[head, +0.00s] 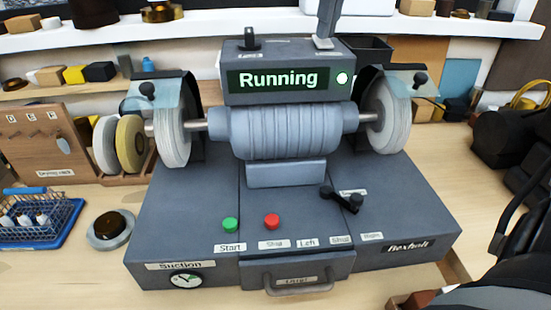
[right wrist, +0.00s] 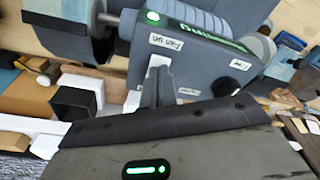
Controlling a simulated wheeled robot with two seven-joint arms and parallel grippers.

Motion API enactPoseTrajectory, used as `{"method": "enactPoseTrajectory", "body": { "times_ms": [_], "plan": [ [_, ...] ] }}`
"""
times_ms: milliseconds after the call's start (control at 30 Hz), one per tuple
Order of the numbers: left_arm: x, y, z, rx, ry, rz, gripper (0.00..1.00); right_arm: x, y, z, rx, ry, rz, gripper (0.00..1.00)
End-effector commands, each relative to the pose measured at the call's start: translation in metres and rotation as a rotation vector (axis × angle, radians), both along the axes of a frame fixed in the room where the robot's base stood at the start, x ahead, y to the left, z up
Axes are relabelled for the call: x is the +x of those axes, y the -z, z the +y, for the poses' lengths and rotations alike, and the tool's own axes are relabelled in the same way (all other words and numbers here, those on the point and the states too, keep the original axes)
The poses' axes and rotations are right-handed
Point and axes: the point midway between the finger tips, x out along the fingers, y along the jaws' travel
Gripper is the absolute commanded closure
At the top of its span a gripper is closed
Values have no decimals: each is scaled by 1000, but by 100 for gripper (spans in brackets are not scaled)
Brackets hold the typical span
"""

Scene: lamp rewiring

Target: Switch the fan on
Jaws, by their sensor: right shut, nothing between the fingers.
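The grey polishing machine (head: 190,215) has a box on top with a lit "Running" display (head: 278,80). On the box top, a black knob (head: 250,40) stands upright at the left, above a small label. It also shows in the right wrist view (right wrist: 240,64), where a "Fan on" label (right wrist: 165,43) lies at the box's other end. My right gripper (head: 325,42) comes down from above to that other end, beside the "Fan on" label. Its fingers (right wrist: 160,70) are shut and empty. I cannot tell whether they touch the box. My left gripper is not in view.
Buffing wheels (head: 390,112) flank the motor. A green Start button (head: 230,224), a red Stop button (head: 272,221) and a black lever (head: 340,198) are on the front deck. A blue basket (head: 40,218) stands left. A white shelf (head: 200,22) runs behind the machine.

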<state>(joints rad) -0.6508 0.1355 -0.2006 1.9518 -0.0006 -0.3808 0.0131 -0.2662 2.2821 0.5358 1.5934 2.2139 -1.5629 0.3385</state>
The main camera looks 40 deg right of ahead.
Motion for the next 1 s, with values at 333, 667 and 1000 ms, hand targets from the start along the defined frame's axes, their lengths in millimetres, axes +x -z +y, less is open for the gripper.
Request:
{"method": "enactPoseTrajectory", "body": {
  "times_ms": [333, 667, 1000],
  "plan": [
    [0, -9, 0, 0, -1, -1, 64, 0, -30, 0, -2, 1, -2, 100],
    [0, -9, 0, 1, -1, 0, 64, 0, -56, 0, -2, 1, -2, 100],
    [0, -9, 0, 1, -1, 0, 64, 0, -65, 0, 0, -1, 0, 100]
  ]
}}
